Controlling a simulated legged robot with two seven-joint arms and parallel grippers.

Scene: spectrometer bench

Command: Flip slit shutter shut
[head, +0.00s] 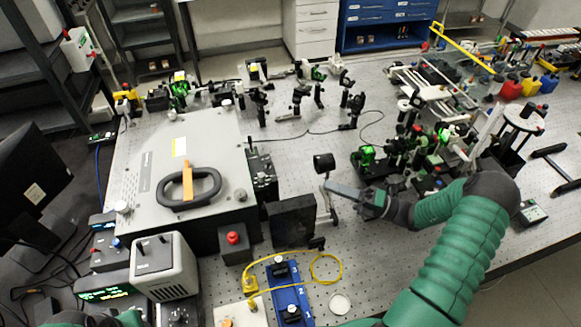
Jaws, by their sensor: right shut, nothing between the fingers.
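My right gripper (345,189) comes in from the right on a green-sleeved arm. Its grey fingers are shut with nothing between them, and the tips point left. A short black cylinder (323,163) sits just beyond the fingertips, and a thin upright mount (330,208) stands below them. I cannot tell whether the tips touch either one. The large grey instrument box (160,160) is to the left, with a black module (262,172) at its right side. I cannot make out for sure which part is the slit shutter, or its position. My left gripper is out of view.
A black upright panel (291,221) stands left of the mount. A red-button box (233,243), a yellow cable (325,268) and a blue plate (290,300) lie nearer. The perforated table (300,148) is open beyond the cylinder.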

